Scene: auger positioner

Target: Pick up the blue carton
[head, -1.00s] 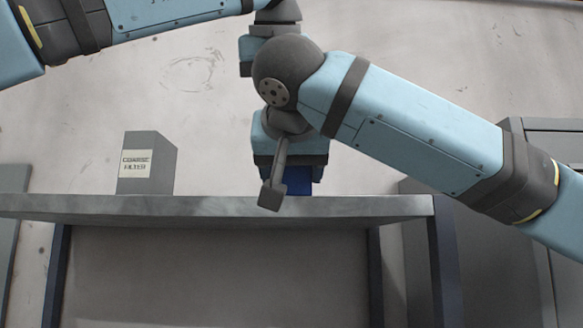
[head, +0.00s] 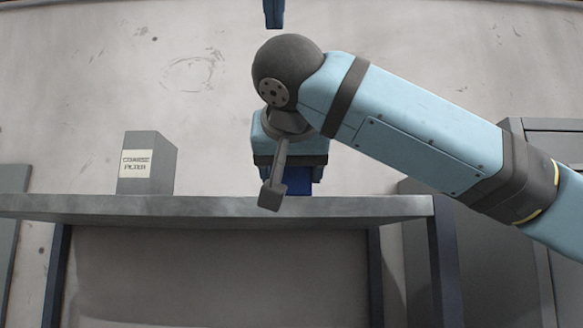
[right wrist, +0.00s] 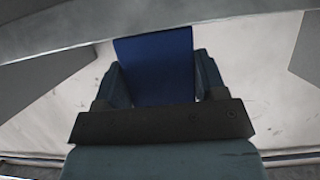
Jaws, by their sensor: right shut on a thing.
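The blue carton (head: 300,188) shows as a small dark blue patch behind the shelf's edge in the head view, mostly hidden by my right gripper (head: 289,172). In the right wrist view the carton (right wrist: 157,65) is a plain blue upright face between the two fingers of my right gripper (right wrist: 157,78), which is shut on it. I cannot tell whether its base touches the shelf.
A grey box labelled "COARSE FILTER" (head: 145,165) stands on the grey shelf (head: 210,207), left of my right gripper. The shelf's front edge runs across the view. A grey cabinet (head: 550,150) stands at the right. The shelf between the box and my gripper looks clear.

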